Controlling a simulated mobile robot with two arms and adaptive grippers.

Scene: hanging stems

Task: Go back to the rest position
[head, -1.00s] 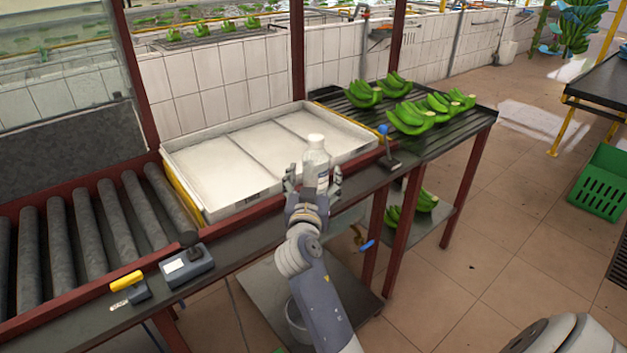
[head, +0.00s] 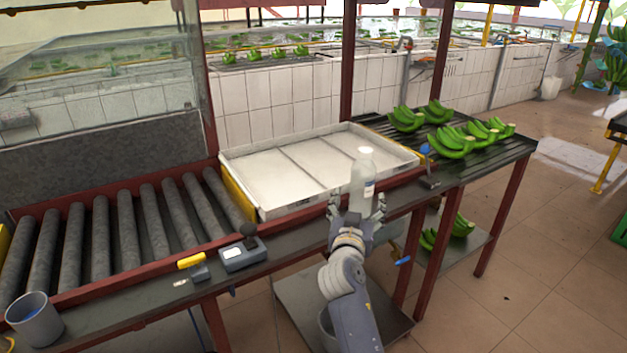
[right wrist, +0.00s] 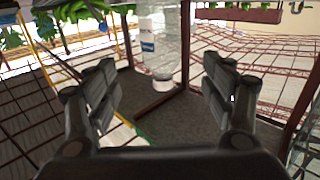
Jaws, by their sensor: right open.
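A clear bottle with a white cap and a label (head: 363,172) stands upright in front of the white tray in the head view. Its lower part is hidden there by my right gripper. My right gripper (head: 357,208) is open, just in front of the bottle and lower than its cap. In the right wrist view the bottle (right wrist: 160,45) shows beyond the gap between the two spread fingers (right wrist: 163,85), and nothing is held in the gap. My left gripper is not in view.
The white tray (head: 236,158) lies behind the bottle, with a roller conveyor (head: 122,228) to its left. Green bananas (head: 450,142) lie on the slatted rack at right. A scale (head: 243,254), a yellow-handled tool (head: 191,261) and a grey mug (head: 34,322) stand on the front ledge.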

